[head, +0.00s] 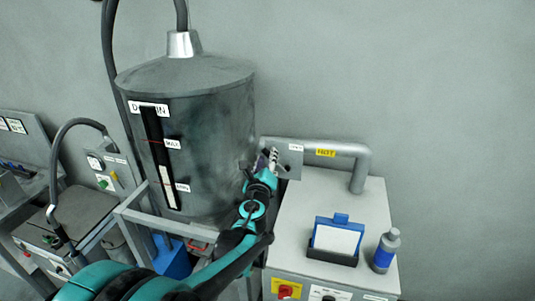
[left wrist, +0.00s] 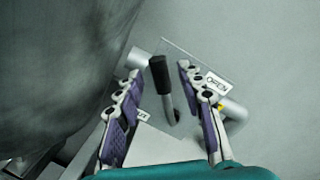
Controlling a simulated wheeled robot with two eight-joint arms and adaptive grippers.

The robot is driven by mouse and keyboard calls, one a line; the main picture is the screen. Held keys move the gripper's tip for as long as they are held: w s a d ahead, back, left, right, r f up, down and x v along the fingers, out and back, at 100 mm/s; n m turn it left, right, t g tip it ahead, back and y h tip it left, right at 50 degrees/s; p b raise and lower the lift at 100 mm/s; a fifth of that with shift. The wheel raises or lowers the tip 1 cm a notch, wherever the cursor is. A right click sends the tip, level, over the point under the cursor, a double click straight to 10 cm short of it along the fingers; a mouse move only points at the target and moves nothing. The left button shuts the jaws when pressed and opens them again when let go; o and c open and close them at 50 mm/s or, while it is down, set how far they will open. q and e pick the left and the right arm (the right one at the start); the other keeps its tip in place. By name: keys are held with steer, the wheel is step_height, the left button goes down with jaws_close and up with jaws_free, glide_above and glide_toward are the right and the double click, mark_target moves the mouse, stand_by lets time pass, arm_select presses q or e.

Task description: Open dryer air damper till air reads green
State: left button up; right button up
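The damper lever has a black grip (left wrist: 160,74) and a grey arm curving down in the left wrist view. It sits in front of a clear-looking plate (left wrist: 200,60) with a white label reading about "OPEN" (left wrist: 216,82). My left gripper (left wrist: 159,70) is open, its two purple-and-white fingers on either side of the black grip, with gaps visible. In the head view the left gripper (head: 271,158) is between the drum and the grey plate (head: 290,160) on the horizontal pipe (head: 345,150). The lever is hidden there. I cannot make out a green air reading. My right gripper is not in view.
A large grey drum (head: 215,125) with a level window stands close left of my gripper. A white cabinet (head: 300,210) carries a blue holder with a white card (head: 338,238) and a grey-and-blue bottle (head: 385,250). A red knob (head: 285,291) is on the cabinet front.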

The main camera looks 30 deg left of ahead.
arm_select(q)
steer(key=shift+x, duration=1.35)
